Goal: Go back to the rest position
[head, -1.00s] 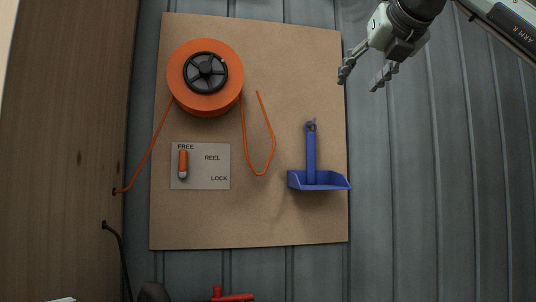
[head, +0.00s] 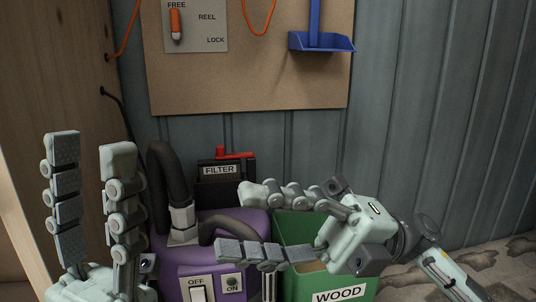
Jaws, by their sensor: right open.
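My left gripper (head: 90,185) stands at the lower left with its fingers pointing up. Its two fingers are apart with nothing between them. My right gripper (head: 255,222) comes in from the lower right with its fingers pointing left. Its fingers are apart and empty, in front of the purple machine and the green bin. Part of the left gripper's base is cut off by the bottom edge.
A purple machine (head: 170,262) with an OFF/ON panel and dark hose stands below. A black FILTER box (head: 222,170) with a red handle is behind it. A green WOOD bin (head: 345,283) is beside it. A pegboard (head: 250,80) holds a lever plate (head: 200,38) and blue dustpan (head: 325,42).

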